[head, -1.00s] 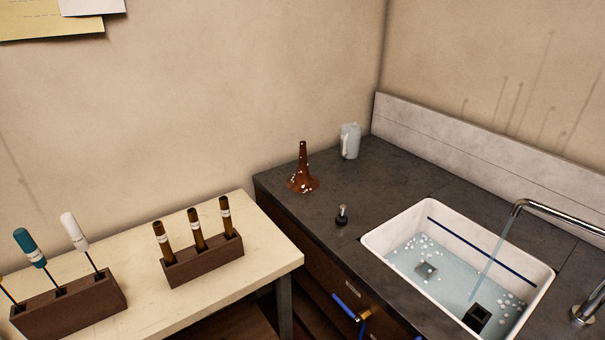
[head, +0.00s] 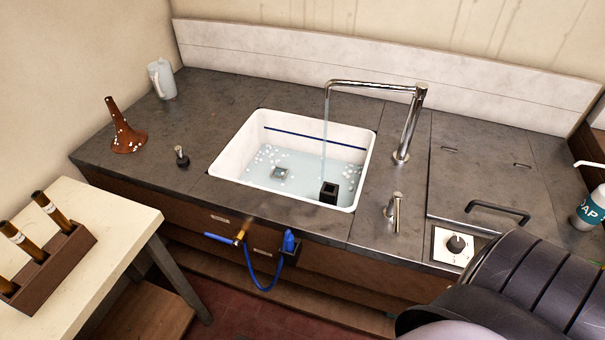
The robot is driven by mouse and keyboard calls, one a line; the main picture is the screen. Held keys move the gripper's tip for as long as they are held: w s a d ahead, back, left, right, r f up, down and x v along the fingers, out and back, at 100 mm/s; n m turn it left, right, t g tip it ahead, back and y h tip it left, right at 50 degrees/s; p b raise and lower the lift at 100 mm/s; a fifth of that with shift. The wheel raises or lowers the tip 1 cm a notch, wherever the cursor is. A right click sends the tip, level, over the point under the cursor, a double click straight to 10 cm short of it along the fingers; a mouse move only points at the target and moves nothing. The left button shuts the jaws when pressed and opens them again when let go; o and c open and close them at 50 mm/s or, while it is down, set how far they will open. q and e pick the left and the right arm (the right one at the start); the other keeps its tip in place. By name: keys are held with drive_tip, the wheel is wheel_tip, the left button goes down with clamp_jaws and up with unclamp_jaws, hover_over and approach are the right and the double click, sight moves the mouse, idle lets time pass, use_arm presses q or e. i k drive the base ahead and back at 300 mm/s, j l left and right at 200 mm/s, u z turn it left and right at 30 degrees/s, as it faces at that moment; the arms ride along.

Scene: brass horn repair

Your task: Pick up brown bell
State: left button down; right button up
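The brown bell (head: 127,133) stands upright on its wide rim on the dark counter, at the left in the head view. It is a flared cone with a narrow top and white flecks around its lower part. Nothing touches it. Neither of my grippers shows in the head view. A dark ribbed part of my own body fills the lower right corner, well away from the bell.
A pale jug (head: 162,79) stands behind the bell, and a small black knob-topped item (head: 181,157) is to its right. A white sink (head: 228,163) holds water under a running tap (head: 413,120). A cream table (head: 92,262) with a tube rack (head: 50,268) is front left.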

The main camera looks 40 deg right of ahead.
sight(127, 139)
drive_tip(key=i+u, duration=0.2)
drive_tip(key=u, duration=0.15)
drive_tip(key=i+l+u, duration=0.15)
drive_tip(key=u, duration=0.2)
drive_tip(key=i+l+u, duration=0.15)
drive_tip(key=u, duration=0.15)
drive_tip(key=i, duration=0.1)
